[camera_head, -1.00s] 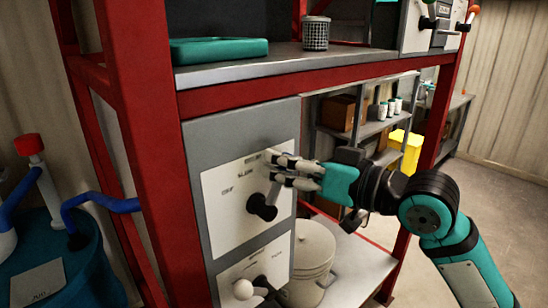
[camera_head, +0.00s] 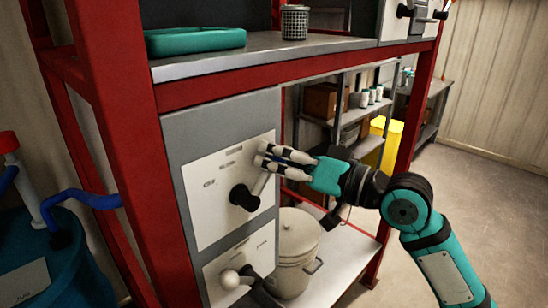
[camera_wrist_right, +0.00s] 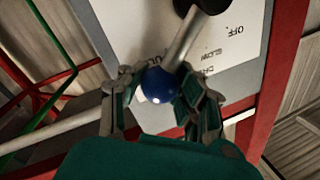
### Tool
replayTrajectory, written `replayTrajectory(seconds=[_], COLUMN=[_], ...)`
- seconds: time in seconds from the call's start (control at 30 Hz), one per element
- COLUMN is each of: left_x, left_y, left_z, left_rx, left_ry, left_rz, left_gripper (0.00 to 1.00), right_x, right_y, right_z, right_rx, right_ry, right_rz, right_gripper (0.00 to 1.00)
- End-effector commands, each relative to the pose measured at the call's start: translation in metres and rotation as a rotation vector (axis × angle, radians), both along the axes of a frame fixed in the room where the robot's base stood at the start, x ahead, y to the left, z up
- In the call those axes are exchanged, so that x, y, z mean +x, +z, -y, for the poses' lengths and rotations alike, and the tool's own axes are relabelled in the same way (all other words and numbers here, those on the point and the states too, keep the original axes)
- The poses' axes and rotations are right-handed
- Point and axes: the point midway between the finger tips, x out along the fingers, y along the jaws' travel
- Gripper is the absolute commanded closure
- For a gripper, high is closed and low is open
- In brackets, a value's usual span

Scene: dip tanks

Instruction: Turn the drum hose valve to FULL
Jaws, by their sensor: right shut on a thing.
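A white panel plate (camera_head: 213,222) on the front of a grey cabinet carries a valve with a black hub (camera_head: 244,197) and a grey lever (camera_head: 262,183). The lever tilts up and to the right from the hub. In the right wrist view the lever (camera_wrist_right: 184,38) ends in a blue ball knob (camera_wrist_right: 159,86). OFF and SLOW are legible on the plate (camera_wrist_right: 232,38); other markings are too small or partly covered. My left gripper is not in view.
A second valve with a white knob (camera_head: 229,279) sits just below. Red frame posts (camera_head: 118,150) stand beside the cabinet. A lidded pail (camera_head: 297,255) stands at its right. A teal drum (camera_head: 60,275) with a blue hose (camera_head: 92,198) is at the left.

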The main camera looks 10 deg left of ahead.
Motion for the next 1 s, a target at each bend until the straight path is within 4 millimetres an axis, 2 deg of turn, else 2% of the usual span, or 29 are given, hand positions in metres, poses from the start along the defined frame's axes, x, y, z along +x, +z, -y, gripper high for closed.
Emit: replayTrajectory(seconds=[0.1,0.13,0.33,0.67,0.77,1.0], left_x=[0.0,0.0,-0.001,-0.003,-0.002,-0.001], left_y=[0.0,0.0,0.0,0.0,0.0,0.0], left_z=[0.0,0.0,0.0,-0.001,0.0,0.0], left_rx=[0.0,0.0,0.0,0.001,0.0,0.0], left_ry=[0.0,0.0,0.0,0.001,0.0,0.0], left_rz=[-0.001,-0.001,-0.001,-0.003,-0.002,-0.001], left_gripper=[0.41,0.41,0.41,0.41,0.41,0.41], right_x=[0.0,0.0,0.0,-0.001,-0.006,-0.027], right_y=[-0.004,-0.004,-0.003,-0.002,-0.002,-0.004], right_z=[0.0,0.0,0.0,0.004,0.015,0.061], right_rx=[-0.005,-0.005,-0.004,-0.002,-0.003,-0.005], right_ry=[0.001,0.001,0.001,0.0,-0.003,-0.004], right_rz=[-0.011,-0.011,-0.007,-0.004,-0.005,-0.007], right_gripper=[1.0,0.67,0.42,0.42,0.42,0.42])
